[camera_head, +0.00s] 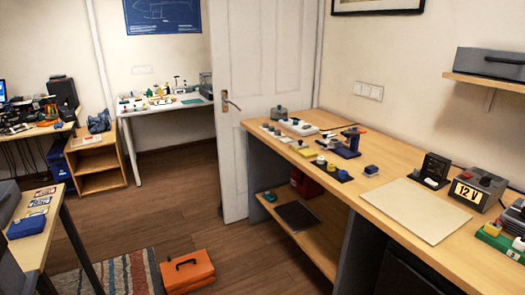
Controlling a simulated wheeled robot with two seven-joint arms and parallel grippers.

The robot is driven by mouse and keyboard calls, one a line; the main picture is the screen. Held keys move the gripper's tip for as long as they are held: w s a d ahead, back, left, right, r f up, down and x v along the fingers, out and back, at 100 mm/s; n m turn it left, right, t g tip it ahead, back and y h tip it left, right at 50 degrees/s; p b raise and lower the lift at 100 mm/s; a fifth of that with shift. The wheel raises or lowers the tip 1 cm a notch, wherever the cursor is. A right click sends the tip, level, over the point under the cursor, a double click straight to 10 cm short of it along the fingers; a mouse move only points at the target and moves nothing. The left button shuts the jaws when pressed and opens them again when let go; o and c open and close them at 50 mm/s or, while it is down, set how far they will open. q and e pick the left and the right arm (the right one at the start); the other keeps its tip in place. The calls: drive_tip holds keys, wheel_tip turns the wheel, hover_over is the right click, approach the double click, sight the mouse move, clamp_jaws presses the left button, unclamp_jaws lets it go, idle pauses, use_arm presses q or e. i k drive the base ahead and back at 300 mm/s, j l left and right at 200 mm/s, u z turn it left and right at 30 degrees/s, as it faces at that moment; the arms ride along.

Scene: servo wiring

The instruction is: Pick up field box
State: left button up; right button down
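An orange box (188,272) with a black handle on its lid stands on the wooden floor at the bottom middle of the head view. It looks like the field box. Its lid looks closed and the handle faces up. It sits at the right edge of a striped rug. Neither of my grippers shows in this view, so I cannot tell their state.
A long workbench (410,212) with small parts and a 12 V unit (475,188) fills the right side. A small table (33,247) stands at left. The rug (122,275) lies left of the box. Open floor (165,210) lies behind it, before a white door (255,75).

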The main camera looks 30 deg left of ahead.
sight(206, 282)
drive_tip(key=i+j+u, duration=0.15)
drive_tip(key=i+u, duration=0.15)
drive_tip(key=u, duration=0.15)
drive_tip(key=i+j+u, duration=0.1)
drive_tip(key=i+u, duration=0.5)
drive_tip(key=u, duration=0.25)
drive_tip(key=i+l+u, duration=0.2)
drive_tip(key=u, duration=0.25)
drive_tip(key=i+l+u, duration=0.3)
drive_tip(key=u, duration=0.15)
drive_tip(key=i, duration=0.1)
